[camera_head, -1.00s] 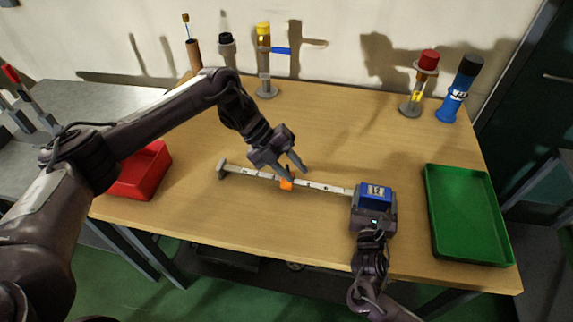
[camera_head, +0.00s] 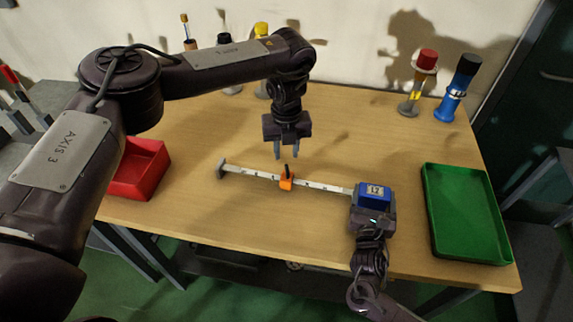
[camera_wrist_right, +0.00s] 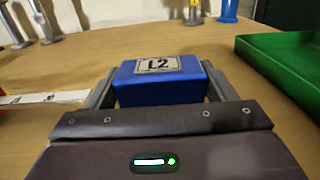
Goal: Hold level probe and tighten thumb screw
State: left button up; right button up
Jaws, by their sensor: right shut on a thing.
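The level probe is a long white graduated bar (camera_head: 320,186) with a grey foot at its left end and a blue block (camera_head: 375,192) labelled L2 at its right end. An orange slider (camera_head: 286,182) with a small dark upright screw (camera_head: 288,170) sits near the middle of the bar. My right gripper (camera_head: 374,198) is shut on the blue block, which also shows between its fingers in the right wrist view (camera_wrist_right: 160,86). My left gripper (camera_head: 286,152) points down above and slightly behind the orange slider, its fingers apart and empty, not touching the screw.
A red bin (camera_head: 140,170) stands at the table's left and a green tray (camera_head: 465,215) at its right. A red-topped stand (camera_head: 418,85) and a blue cylinder (camera_head: 457,90) stand at the back right. Several stands at the back left are partly hidden by my left arm.

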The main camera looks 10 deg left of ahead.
aim_at(286, 169)
pick_arm(q)
notch_tip(286, 169, down, 6)
jog(key=shift+f, duration=0.15)
dwell(0.3)
grip_shut()
